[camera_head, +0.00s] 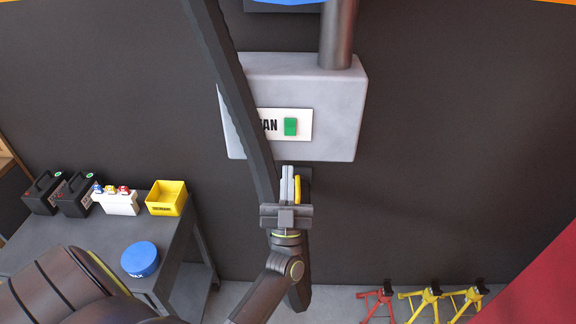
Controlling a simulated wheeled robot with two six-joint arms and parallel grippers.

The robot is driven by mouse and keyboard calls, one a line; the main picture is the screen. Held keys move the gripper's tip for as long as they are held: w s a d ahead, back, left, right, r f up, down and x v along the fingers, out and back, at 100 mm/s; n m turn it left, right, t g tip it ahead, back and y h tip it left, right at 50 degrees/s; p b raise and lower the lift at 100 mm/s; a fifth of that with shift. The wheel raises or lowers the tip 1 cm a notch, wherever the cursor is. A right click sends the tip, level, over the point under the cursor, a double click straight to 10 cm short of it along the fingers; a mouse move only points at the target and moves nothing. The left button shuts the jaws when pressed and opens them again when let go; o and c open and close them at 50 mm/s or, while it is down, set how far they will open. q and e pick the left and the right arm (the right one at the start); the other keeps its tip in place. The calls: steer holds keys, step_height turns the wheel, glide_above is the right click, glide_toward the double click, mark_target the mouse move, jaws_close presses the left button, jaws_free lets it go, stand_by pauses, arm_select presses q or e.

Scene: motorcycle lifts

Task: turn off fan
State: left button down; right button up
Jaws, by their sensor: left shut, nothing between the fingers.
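A grey wall box (335,100) is mounted on the dark wall, with a pipe (338,35) rising from its top. On its front is a white label plate (305,115) with partly hidden lettering ending in "AN". A green switch (290,127) sits on the plate, right of the lettering. My left gripper (289,172) is shut and empty, just below the box, with its fingers pointing up toward the switch. A gap shows between the fingertips and the switch in the picture. A dark diagonal bar crosses in front of the box's left side and hides part of the label. My right gripper is not in view.
A grey table (90,240) at the left holds two black cases (76,195), a white container (118,203), a yellow bin (167,198) and a blue round tub (140,259). Red (377,303) and yellow (424,301) stands are on the floor. A red surface (545,275) fills the lower right.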

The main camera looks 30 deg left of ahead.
arm_select(q)
steer(key=shift+s+d+f+b, duration=0.15)
steer(key=shift+s+d+f, duration=0.2)
steer(key=shift+s, duration=0.2)
steer(key=shift+s+d+f+b, duration=0.15)
steer(key=shift+s+d+f, duration=0.15)
steer(key=shift+s, duration=0.2)
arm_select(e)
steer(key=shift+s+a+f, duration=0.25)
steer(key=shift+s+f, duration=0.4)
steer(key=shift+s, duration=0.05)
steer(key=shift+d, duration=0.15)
